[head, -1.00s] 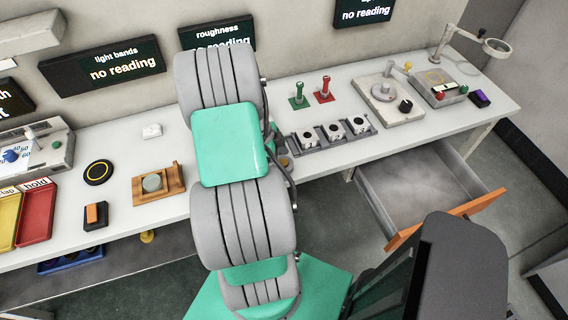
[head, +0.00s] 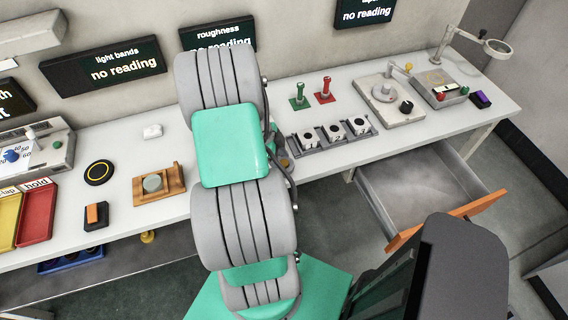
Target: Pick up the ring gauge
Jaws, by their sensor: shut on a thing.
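I cannot pick out the ring gauge for certain in the head view. I cannot tell whether any of these is a ring gauge. My gripper does not show; my grey and green arm stands across the middle of the view and hides the bench behind it. Whatever my gripper holds is hidden too.
The long white bench (head: 120,215) carries a wooden block with a round piece (head: 153,183), a black disc (head: 98,172), a red tray (head: 37,215), green and red handled gauges (head: 325,91) and a dial device (head: 389,97). An open drawer (head: 425,190) juts out at right.

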